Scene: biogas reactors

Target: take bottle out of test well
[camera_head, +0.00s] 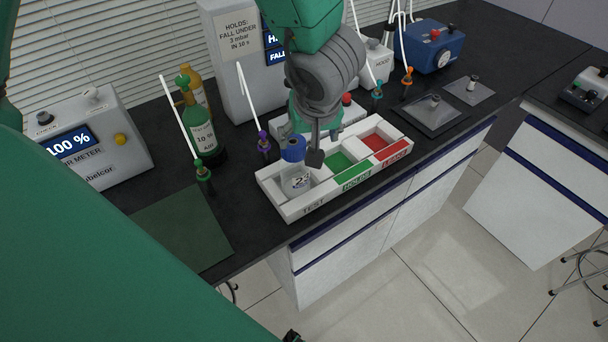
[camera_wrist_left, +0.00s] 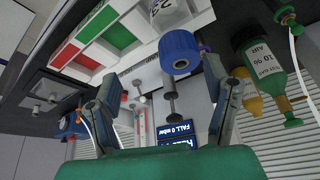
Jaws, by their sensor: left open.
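A clear bottle (camera_head: 296,178) with a blue cap (camera_head: 293,149) and a number label stands in the TEST well of a white tray (camera_head: 284,206). My left gripper (camera_head: 307,146) is right at the cap, with one dark finger beside it and the other partly hidden. In the left wrist view, the gripper (camera_wrist_left: 162,72) is open, and the blue cap (camera_wrist_left: 180,52) shows near the fingertips, closer to the right finger. No grip on the bottle shows. My right gripper is not in view.
The tray's green well (camera_head: 347,162) and red well (camera_head: 376,141) look empty. A green gas bottle (camera_head: 203,136), a meter box (camera_head: 95,140) and the tall white pressure unit (camera_head: 228,62) stand around. Thin white tubes with coloured connectors stand nearby. A dark green mat (camera_head: 180,229) is bare.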

